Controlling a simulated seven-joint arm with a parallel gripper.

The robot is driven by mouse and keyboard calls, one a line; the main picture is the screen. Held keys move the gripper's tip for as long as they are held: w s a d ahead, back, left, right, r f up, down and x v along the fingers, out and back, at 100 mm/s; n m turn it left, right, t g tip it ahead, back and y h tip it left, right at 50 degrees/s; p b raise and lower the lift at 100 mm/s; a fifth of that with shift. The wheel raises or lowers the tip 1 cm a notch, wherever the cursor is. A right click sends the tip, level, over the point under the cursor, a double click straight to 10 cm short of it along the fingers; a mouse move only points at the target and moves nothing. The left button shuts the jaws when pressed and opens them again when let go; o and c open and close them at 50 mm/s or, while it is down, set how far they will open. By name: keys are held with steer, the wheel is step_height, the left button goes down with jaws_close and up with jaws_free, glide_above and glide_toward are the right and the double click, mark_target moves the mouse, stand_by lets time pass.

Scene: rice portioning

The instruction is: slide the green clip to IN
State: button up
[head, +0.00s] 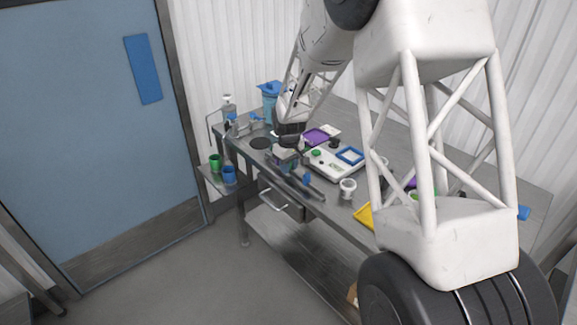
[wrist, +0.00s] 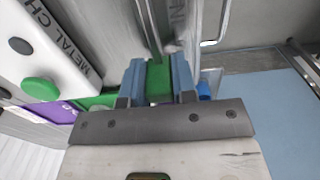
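The green clip (wrist: 159,82) shows in the wrist view as a green block between the two blue-grey fingers of my gripper (wrist: 160,85). The fingers lie on both sides of it with hardly any gap, so my gripper appears shut on it. A grey metal rail or bar runs away from the clip at the top of the wrist view. In the head view, my gripper (head: 287,158) is low at the front edge of the steel table (head: 335,196); the clip is too small to make out there. I can read no IN mark.
A white metal-check unit (wrist: 62,50) with a green button (wrist: 40,89) stands close left of my gripper in the wrist view. In the head view are a purple mat (head: 316,136), a blue frame (head: 350,156), a white cup (head: 348,187) and a yellow tray (head: 364,216). The floor in front is clear.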

mark_target(297, 174)
jaws_close()
steer(key=shift+s+d, duration=1.45)
steer(key=o, duration=0.9)
jaws_free()
steer(key=shift+c, duration=0.2)
steer(key=shift+r, duration=0.1)
steer(key=shift+r, duration=3.75)
steer(key=shift+r, duration=0.1)
